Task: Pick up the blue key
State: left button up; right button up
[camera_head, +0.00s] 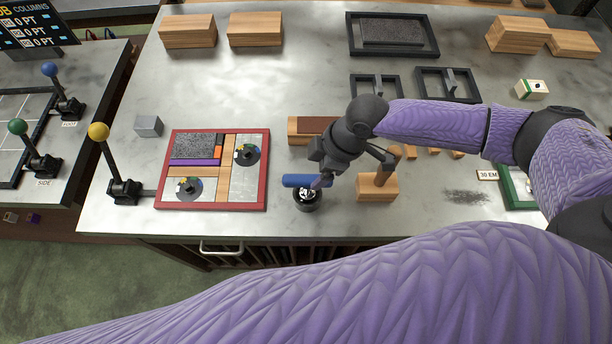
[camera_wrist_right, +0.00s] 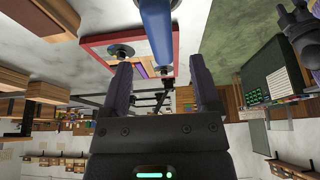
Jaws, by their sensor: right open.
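The blue key (camera_head: 305,181) shows as a blue cylinder lying sideways over a round black socket (camera_head: 307,202) at the front of the bench. My right gripper (camera_head: 322,178) is at the key's right end, its fingers partly hidden by the hand. In the right wrist view the blue key (camera_wrist_right: 156,30) runs toward the space between the open fingers (camera_wrist_right: 161,72). Its near end is just beyond the fingertips or between them; I cannot tell contact. I do not make out my left gripper in the head view.
A red-framed board (camera_head: 267,170) lies left of the socket. A yellow-knobbed lever (camera_head: 98,131) stands farther left. A wooden block with a peg (camera_head: 377,187) is close to the right of my gripper. Wooden blocks (camera_head: 188,31) and black trays (camera_head: 434,48) stand behind.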

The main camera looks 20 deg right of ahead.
aim_at(309, 178)
jog(key=x, duration=0.5)
jog(key=shift+a+f+b, duration=0.1)
jog(key=shift+f+b, duration=0.2)
jog(key=shift+f, duration=0.05)
grip_shut()
